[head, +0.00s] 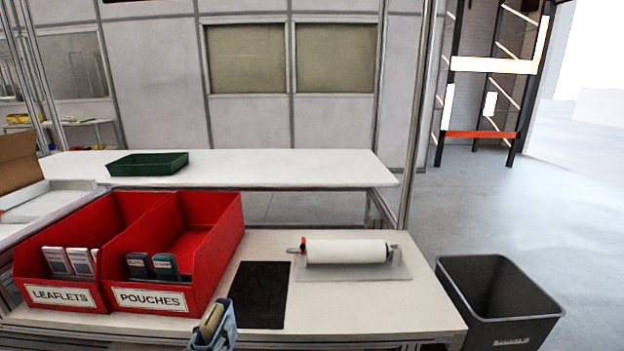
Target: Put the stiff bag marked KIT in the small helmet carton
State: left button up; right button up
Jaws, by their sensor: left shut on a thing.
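My left gripper (212,324) shows only in part at the bottom edge, in front of the table. The lower part of the gripper and of the bag is cut off by the frame. A brown carton (16,163) shows in part at the left edge, on a white surface; I cannot tell whether it is the small helmet carton, and its inside is hidden. My right gripper is not in view.
Red bins labelled LEAFLETS (60,296) and POUCHES (152,300) hold several items. A black mat (259,296) and a white roll on a holder (345,252) lie to their right. A green tray (148,164) sits on the rear shelf. A grey bin (500,300) stands at the right.

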pick_arm(q)
jog(key=shift+w+d+r+n+y, duration=0.15)
jog(key=shift+d+r+n+y, duration=0.15)
jog(key=shift+d+n+y, duration=0.35)
jog(key=shift+y, duration=0.25)
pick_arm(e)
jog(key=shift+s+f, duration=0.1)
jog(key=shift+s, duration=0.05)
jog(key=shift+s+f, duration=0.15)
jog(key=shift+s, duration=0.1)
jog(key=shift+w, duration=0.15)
